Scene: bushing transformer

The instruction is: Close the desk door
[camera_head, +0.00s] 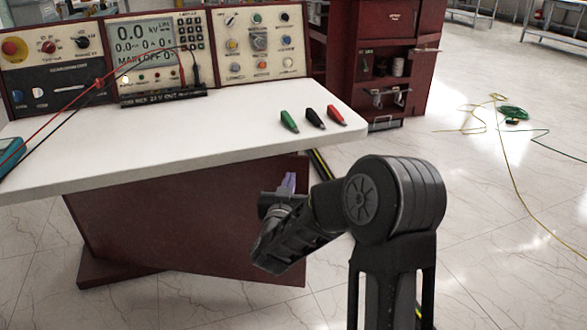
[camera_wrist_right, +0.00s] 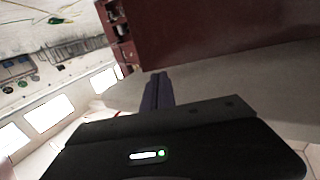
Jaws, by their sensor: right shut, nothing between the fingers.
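The desk (camera_head: 200,130) has a white top and a dark red front below it. A dark red panel (camera_head: 180,225), seemingly the desk door, stands under the top. Its lower edge runs at an angle to the plinth (camera_head: 115,272), so it looks partly swung out. My right gripper (camera_head: 289,183) has purple fingers, shut and empty, in front of the panel's right part. The arm hides some of the panel, and I cannot tell whether the fingers touch it. In the right wrist view the shut fingers (camera_wrist_right: 157,92) point toward a dark red surface (camera_wrist_right: 210,30). My left gripper is out of view.
Red, black and green clips (camera_head: 315,117) lie on the desktop's right end. A control console (camera_head: 157,55) with red and black leads stands at the back. A red cabinet (camera_head: 400,45) stands behind right. Cables (camera_head: 510,113) lie on the otherwise open floor at right.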

